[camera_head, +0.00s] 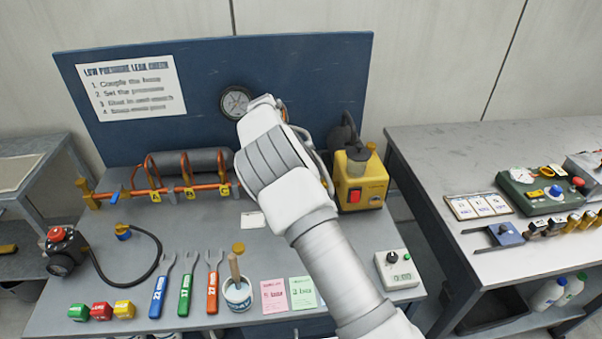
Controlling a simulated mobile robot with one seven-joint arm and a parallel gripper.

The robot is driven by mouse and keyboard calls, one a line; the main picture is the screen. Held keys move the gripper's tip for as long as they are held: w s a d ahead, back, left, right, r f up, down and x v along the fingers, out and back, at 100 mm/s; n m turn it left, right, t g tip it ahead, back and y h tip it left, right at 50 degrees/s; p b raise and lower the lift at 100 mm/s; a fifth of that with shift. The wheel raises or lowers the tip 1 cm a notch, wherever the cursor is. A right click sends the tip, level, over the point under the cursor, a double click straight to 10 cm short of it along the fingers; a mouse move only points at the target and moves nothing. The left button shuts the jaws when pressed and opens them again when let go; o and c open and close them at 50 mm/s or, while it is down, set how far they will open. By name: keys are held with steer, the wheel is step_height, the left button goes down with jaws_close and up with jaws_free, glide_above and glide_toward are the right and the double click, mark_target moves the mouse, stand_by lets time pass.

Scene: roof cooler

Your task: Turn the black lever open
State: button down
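No black lever can be made out. The copper pipe assembly (221,188) runs along the back of the bench and carries several yellow tags. A blue lever (113,197) shows at its left end. My white arm crosses the middle of the bench and covers the right end of the pipes. My gripper is hidden behind the arm's links, so its fingers and what they touch do not show.
A yellow pump (354,190) with a red switch stands right of my arm. A pressure gauge (236,103) sits on the blue back panel (300,65). Blue, green and orange wrenches (186,287), a white pot (237,297) and colored blocks (102,311) lie in front.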

stand_by(0.3)
steer(key=c, duration=0.8)
jaws_free()
steer(key=shift+o, duration=0.2)
steer(key=shift+r, duration=0.1)
steer(key=p+v, duration=0.1)
steer(key=v, duration=1.6)
steer(key=shift+p, duration=0.4)
steer(key=shift+w+r, duration=0.1)
steer(key=shift+r, duration=0.05)
